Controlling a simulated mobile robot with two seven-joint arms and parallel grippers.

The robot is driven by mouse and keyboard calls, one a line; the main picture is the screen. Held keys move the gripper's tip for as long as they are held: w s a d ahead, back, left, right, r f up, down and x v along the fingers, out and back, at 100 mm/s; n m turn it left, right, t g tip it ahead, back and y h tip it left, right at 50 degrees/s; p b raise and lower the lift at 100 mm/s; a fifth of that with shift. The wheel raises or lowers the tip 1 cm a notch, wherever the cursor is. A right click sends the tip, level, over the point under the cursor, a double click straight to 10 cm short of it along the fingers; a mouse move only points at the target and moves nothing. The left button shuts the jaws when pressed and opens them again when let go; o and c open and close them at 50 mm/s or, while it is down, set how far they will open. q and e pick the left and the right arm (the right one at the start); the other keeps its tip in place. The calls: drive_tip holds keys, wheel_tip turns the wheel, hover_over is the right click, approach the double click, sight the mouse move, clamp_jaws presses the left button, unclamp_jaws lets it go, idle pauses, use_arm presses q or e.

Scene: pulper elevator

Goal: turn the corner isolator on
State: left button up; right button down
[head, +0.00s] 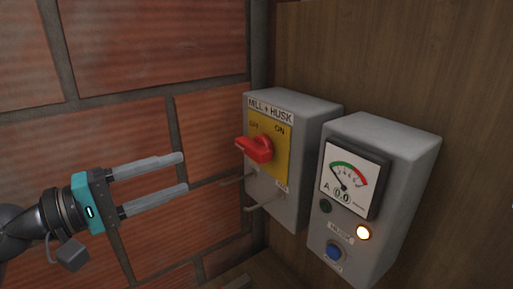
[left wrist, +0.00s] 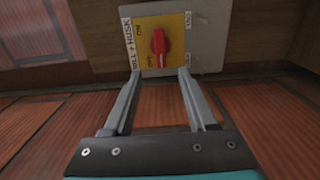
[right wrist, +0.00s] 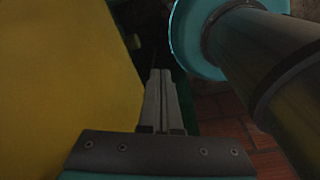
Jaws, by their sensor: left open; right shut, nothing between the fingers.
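The corner isolator is a grey box (head: 318,122) labelled MILL + HUSK, with a yellow plate (head: 283,168) and a red rotary handle (head: 258,149). OFF is marked at the plate's upper left and ON at its upper right. The handle lies roughly level across the plate; I cannot tell which end is its pointer. My left gripper (head: 185,173) is open and empty, left of the handle and apart from it. In the left wrist view the handle (left wrist: 158,46) shows just beyond and between the fingertips (left wrist: 160,74). My right gripper (right wrist: 161,75) is shut and empty, away from the isolator.
A grey meter box (head: 405,150) with a dial, a lit lamp and a blue button stands close right of the isolator. A brick wall (head: 130,60) lies behind my left gripper; a wooden panel (head: 400,50) backs the boxes. A large yellow surface (right wrist: 60,80) is close beside my right gripper.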

sight(248, 152)
use_arm(q)
drive_tip(key=p+x, duration=0.4)
drive_tip(key=x, duration=0.8)
drive_tip(key=shift+w+d+r, duration=0.1)
drive_tip(key=shift+w+d, duration=0.1)
drive_tip(key=shift+d, duration=0.15)
drive_tip(key=shift+w+d, duration=0.4)
drive_tip(key=shift+d, duration=0.2)
use_arm(e)
drive_tip(key=shift+s+a+r, duration=0.15)
drive_tip(key=shift+s+r, duration=0.05)
drive_tip(key=shift+r, duration=0.55)
drive_tip(key=shift+s+a+r, duration=0.1)
drive_tip(key=shift+s+r, duration=0.15)
drive_tip(key=shift+r, duration=0.5)
drive_tip(key=shift+s+a+r, duration=0.15)
drive_tip(key=shift+s+r, duration=0.05)
drive_tip(key=shift+r, duration=0.55)
use_arm(q)
clamp_jaws()
